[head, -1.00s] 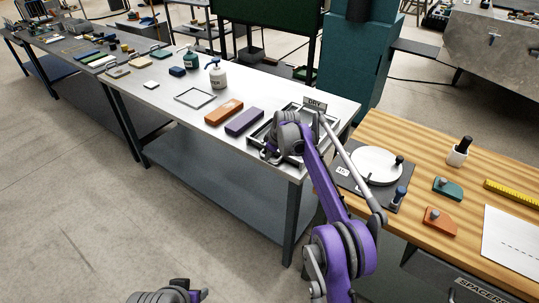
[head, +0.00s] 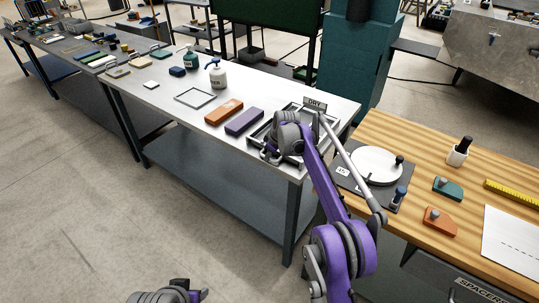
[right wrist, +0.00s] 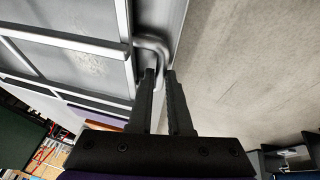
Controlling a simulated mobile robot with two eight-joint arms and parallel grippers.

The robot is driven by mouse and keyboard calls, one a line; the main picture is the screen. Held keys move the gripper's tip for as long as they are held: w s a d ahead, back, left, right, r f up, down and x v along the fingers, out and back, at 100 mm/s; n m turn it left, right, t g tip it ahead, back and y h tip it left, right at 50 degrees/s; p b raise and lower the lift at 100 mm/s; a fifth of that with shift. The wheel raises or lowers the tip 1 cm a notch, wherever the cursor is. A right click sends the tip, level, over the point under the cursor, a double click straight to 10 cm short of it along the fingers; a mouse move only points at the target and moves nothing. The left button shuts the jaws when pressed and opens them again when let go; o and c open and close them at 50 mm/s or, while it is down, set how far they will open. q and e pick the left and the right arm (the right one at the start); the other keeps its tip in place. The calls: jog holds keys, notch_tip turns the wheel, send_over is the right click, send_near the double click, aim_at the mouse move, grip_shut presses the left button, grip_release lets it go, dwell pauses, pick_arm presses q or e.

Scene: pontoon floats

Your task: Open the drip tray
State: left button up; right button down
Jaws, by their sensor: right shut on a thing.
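The drip tray (head: 256,136) is a grey metal-framed tray at the near right corner of the metal table, below a sign reading DRY (head: 314,103). My right arm covers part of it. My right gripper (head: 268,154) is at its front edge. In the right wrist view, my right gripper (right wrist: 163,78) is shut on the tray's grey bent handle (right wrist: 155,45), with the tray's slats (right wrist: 85,43) to the left. My left gripper (head: 198,295) shows only partly at the bottom edge, low over the floor, and its jaws cannot be made out.
An orange block (head: 224,112) and a purple block (head: 244,121) lie left of the tray. A wooden bench (head: 440,150) with a round white plate (head: 376,164) is at the right. Open floor (head: 130,220) lies in front of the table.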

jog(key=shift+s+a, duration=0.15)
jog(key=shift+s, duration=0.05)
jog(key=s+a+b, duration=0.5)
jog(key=s+a, duration=0.5)
jog(key=s, duration=0.3)
jog(key=shift+s, duration=0.4)
jog(key=c, duration=0.8)
grip_release()
jog(key=shift+c, duration=0.2)
jog(key=shift+r, duration=0.1)
